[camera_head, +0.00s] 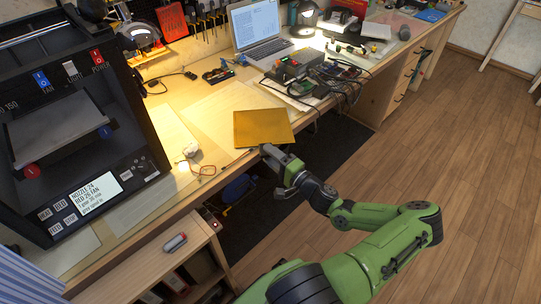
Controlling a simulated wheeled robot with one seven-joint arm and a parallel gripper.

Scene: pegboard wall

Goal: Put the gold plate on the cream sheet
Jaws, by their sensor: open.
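The gold plate (263,128) is a flat, square, golden sheet lying near the front edge of the workbench. A pale cream sheet (212,112) lies flat on the bench to its left and behind it. The plate's left side is beside or over the sheet's right part; I cannot tell exactly how they overlap. My gripper (272,170) is open and empty, just in front of the bench edge and below the plate in the picture. One finger is close to the plate's front edge; whether it touches is not clear.
A 3D printer (75,120) stands at the left. A laptop (258,30) and a pile of electronics with cables (315,75) stand behind and right of the plate. Thin wires (205,172) lie at the front left. A low shelf (160,262) stands below the bench.

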